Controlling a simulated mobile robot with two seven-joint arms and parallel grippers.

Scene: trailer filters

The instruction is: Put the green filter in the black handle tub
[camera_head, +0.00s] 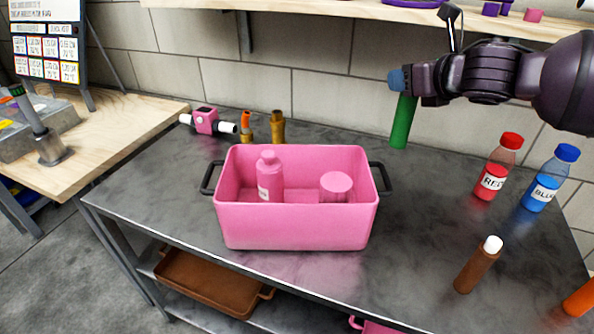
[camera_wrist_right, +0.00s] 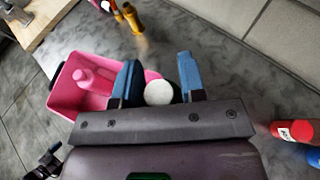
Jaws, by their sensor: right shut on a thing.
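The green filter (camera_head: 403,121) is a green cylinder hanging upright below my right gripper (camera_head: 400,80), above the table and to the right of the tub. My right gripper is shut on its upper end. In the right wrist view, a pale round end (camera_wrist_right: 158,92) shows between the blue fingers. The pink tub with black handles (camera_head: 295,227) stands on the dark table, its open top facing up. It also shows in the right wrist view (camera_wrist_right: 62,92). A pink bottle (camera_head: 270,180) and a pink jar (camera_head: 336,187) are inside it. My left gripper is not seen.
A red bottle (camera_head: 498,167), a blue bottle (camera_head: 549,180) and a brown bottle (camera_head: 477,266) stand on the right of the table (camera_head: 425,215). Orange and yellow-brown items (camera_head: 277,127) and a pink fitting (camera_head: 206,121) are behind the tub. A shelf (camera_head: 370,20) runs above.

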